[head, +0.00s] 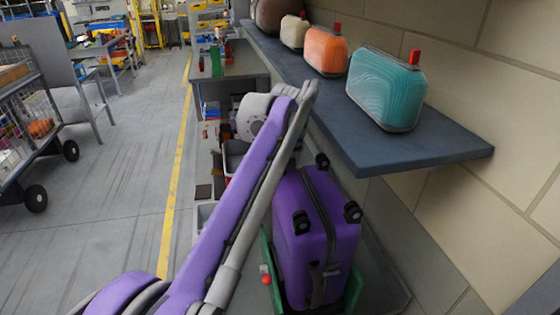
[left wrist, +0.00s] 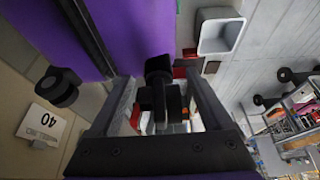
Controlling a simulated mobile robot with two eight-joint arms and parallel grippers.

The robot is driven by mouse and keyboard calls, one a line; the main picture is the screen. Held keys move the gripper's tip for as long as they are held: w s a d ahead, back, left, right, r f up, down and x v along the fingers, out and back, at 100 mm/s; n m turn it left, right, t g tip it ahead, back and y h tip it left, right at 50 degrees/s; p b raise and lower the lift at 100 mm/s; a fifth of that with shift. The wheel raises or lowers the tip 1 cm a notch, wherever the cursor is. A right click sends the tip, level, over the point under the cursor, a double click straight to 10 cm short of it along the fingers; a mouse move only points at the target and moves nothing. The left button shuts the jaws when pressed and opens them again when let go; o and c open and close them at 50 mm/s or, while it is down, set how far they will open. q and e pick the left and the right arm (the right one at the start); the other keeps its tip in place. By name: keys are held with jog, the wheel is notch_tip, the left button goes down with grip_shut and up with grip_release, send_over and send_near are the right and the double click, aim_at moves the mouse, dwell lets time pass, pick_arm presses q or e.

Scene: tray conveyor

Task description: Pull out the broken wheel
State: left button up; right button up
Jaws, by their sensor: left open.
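A purple suitcase (head: 318,230) stands upside down with its black wheels up. Three wheels show in the head view: one at the back (head: 322,160), one at the near left (head: 301,222) and one at the right (head: 353,212). In the left wrist view, a black wheel (left wrist: 158,88) on the purple suitcase side (left wrist: 135,35) lies between the fingers of my left gripper (left wrist: 160,80). The gripper is open, with a finger on each side. Another wheel (left wrist: 57,87) is at the left. I cannot tell which is broken. My arm hides the gripper in the head view.
The suitcase sits in a green tray (head: 265,258). A dark shelf (head: 440,150) with teal (head: 388,90), orange (head: 325,52) and cream (head: 293,32) cases overhangs at right. Open floor (head: 120,185) lies left.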

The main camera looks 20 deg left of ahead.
pick_arm(q)
grip_shut()
dwell(0.4)
jog(key=shift+r, duration=0.2)
pick_arm(e)
jog(key=shift+r, duration=0.15)
pick_arm(q)
jog(key=shift+r+p, duration=1.5)
jog(key=shift+r, duration=1.05)
pick_arm(e)
jog(key=shift+w+r, duration=0.4)
jog(key=shift+r, duration=0.3)
jog(key=shift+w+r, duration=0.4)
jog(key=shift+r, duration=0.25)
jog(key=shift+w+r, duration=0.4)
jog(key=shift+r, duration=0.3)
pick_arm(q)
jog(key=shift+r, duration=0.15)
pick_arm(e)
jog(key=shift+w+r, duration=0.1)
jog(key=shift+r, duration=0.05)
